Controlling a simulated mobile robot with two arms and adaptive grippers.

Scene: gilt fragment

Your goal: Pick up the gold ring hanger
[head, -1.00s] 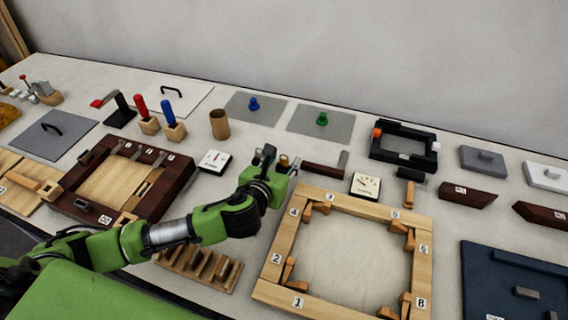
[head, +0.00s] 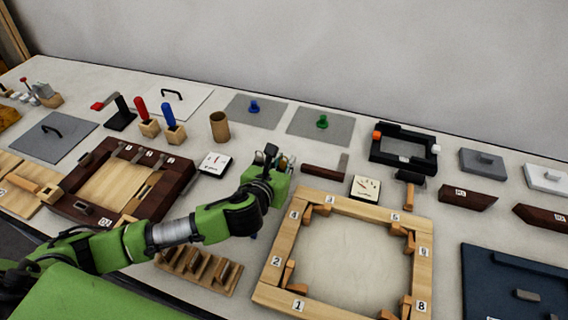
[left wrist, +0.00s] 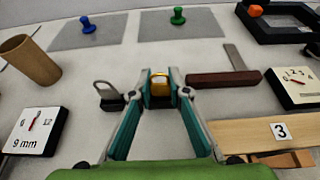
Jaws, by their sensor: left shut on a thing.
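The gold ring hanger (left wrist: 159,86) is a small gold loop on a dark base. In the left wrist view it sits between the two fingertips of my left gripper (left wrist: 160,80), which is shut on it. I cannot tell whether its base is still touching the table. In the head view my left gripper (head: 280,160) is near the middle of the bench, and its fingers mostly hide the hanger. A silver ring hanger (left wrist: 108,95) on a black base stands just left of the fingers. My right gripper is not in view.
A wooden numbered frame (head: 283,250) lies to the right and front. A dial gauge (head: 215,163) and a brown cup (head: 220,125) stand to the left. A dark-handled scraper (left wrist: 222,79) lies right of the fingers. Bare table is open behind the gripper.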

